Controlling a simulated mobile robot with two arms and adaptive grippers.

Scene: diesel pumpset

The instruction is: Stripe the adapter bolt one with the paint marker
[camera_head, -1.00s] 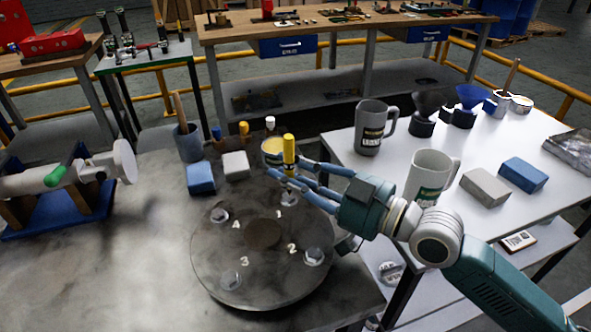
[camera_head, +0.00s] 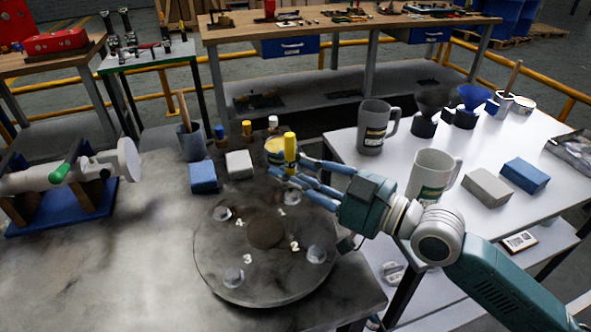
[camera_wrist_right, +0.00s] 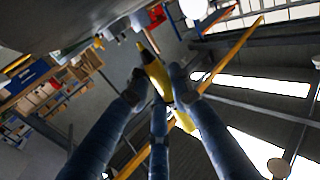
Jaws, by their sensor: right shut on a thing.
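The round dark adapter plate (camera_head: 250,292) lies on the grey bench, with white numbers 1 to 4 beside its bolts. My right gripper (camera_head: 290,168) is shut on the yellow paint marker (camera_head: 290,148), which stands upright near bolt one. The marker also shows between the blue fingers in the right wrist view (camera_wrist_right: 154,70). Whether its tip touches the bolt cannot be seen. My left gripper is not in view.
Behind the plate are a blue block (camera_head: 203,177), a white block (camera_head: 239,164), a yellow-filled can (camera_head: 276,148), small capped bottles and a brush cup (camera_head: 191,143). A pump shaft on a blue stand (camera_head: 60,212) lies left. Mugs (camera_head: 432,176) stand on the right table.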

